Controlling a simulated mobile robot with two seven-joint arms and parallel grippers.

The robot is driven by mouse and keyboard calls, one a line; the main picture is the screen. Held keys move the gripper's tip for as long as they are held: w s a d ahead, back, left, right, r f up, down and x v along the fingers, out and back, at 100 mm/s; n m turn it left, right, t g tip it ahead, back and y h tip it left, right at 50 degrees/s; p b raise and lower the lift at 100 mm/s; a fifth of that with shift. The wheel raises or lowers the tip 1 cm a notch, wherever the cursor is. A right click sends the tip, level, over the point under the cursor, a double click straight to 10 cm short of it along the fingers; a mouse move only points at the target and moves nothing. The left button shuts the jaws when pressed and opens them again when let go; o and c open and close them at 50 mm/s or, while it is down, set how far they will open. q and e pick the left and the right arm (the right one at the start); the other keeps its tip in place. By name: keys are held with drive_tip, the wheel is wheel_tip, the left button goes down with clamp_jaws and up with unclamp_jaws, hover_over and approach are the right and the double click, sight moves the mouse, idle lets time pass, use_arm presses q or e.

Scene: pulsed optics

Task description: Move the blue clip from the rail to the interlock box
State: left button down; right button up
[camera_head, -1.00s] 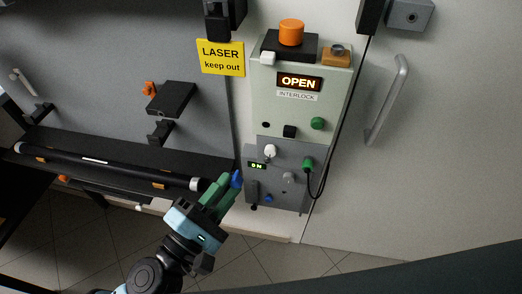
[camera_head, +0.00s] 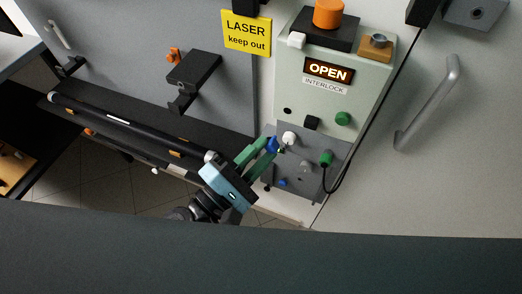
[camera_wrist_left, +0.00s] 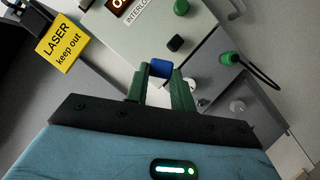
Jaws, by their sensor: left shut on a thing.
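The blue clip (camera_head: 272,145) is between the green fingertips of my left gripper (camera_head: 264,149), which is shut on it. In the left wrist view the clip (camera_wrist_left: 161,69) sits at the tips of the fingers (camera_wrist_left: 160,80). The interlock box (camera_head: 332,99) is pale green with a lit OPEN sign, a black square part and a green round part on its front. The clip is below the box's front, before the grey lower unit (camera_head: 314,165); whether it touches anything cannot be told. My right gripper is not in view.
A white knob (camera_head: 289,138) is close beside the clip. A yellow laser sign (camera_head: 246,33) and a black bracket (camera_head: 193,72) are on the wall. A door handle (camera_head: 430,103) is at far right.

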use_arm(q)
drive_tip(key=shift+w+d+p, duration=0.1)
drive_tip(key=shift+w+d, duration=0.2)
drive_tip(key=shift+w, duration=0.6)
drive_tip(key=shift+w+d+p, duration=0.15)
drive_tip(key=shift+w+d, duration=0.15)
drive_tip(key=shift+w, duration=0.6)
drive_tip(key=shift+w+d+p, duration=0.1)
drive_tip(key=shift+w+d, duration=0.2)
drive_tip(key=shift+w, duration=0.6)
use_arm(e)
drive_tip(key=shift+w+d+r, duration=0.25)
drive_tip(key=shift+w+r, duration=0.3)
use_arm(q)
drive_tip(key=shift+w+r, duration=0.1)
drive_tip(key=shift+w, duration=0.05)
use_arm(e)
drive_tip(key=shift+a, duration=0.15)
use_arm(q)
drive_tip(key=shift+w+d, duration=0.3)
drive_tip(key=shift+w, duration=0.45)
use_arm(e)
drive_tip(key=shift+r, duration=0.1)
use_arm(q)
drive_tip(key=shift+w, duration=0.2)
drive_tip(key=c, duration=1.1)
unclamp_jaws()
drive_tip(key=shift+w+d, duration=0.1)
